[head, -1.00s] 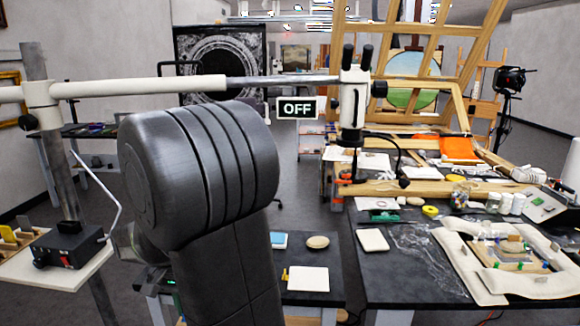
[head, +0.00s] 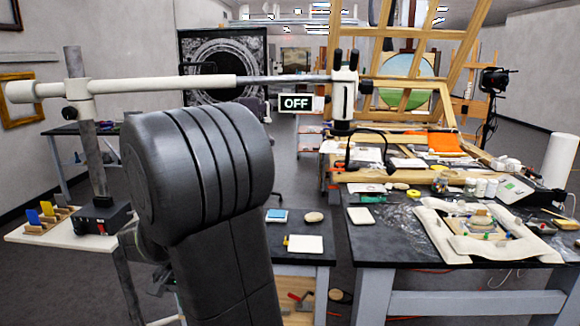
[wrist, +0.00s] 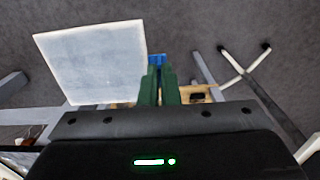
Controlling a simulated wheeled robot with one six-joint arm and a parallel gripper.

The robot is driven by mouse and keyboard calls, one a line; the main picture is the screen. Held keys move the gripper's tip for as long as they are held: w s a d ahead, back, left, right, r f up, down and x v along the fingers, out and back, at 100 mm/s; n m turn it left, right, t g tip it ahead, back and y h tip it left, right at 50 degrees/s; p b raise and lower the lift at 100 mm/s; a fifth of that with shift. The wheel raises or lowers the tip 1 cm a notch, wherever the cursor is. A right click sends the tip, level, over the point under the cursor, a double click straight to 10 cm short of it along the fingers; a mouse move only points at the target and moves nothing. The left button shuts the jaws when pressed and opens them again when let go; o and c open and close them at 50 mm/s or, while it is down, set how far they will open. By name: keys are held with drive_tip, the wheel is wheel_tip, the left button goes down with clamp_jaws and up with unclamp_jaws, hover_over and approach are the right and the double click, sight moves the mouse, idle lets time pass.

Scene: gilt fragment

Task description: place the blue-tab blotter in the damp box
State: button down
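In the wrist view, my gripper (wrist: 158,82) has its green fingers close together on a small blue tab (wrist: 157,60). A square white blotter (wrist: 90,62) shows beside the tab, to its left, above the floor. The joint between sheet and tab is partly hidden by the fingers. In the head view, my dark arm hides the gripper and the blotter. I cannot pick out the damp box with certainty in either view.
A white pad with a yellow tab (head: 305,244) lies on the dark table, near a small blue-and-white item (head: 277,215) and an oval stone (head: 313,217). A white shelf (head: 30,238) holds coloured pieces at left. A crowded bench (head: 390,245) stands at right.

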drive_tip(key=w+d+f, duration=0.7)
drive_tip(key=d+f, duration=0.3)
drive_tip(key=d, duration=0.1)
drive_tip(key=w+d+f, duration=0.7)
drive_tip(key=d+f, duration=0.3)
drive_tip(key=d, duration=0.2)
drive_tip(key=shift+w+f+n, duration=0.15)
drive_tip(key=shift+f+n, duration=0.05)
drive_tip(key=shift+n, duration=0.2)
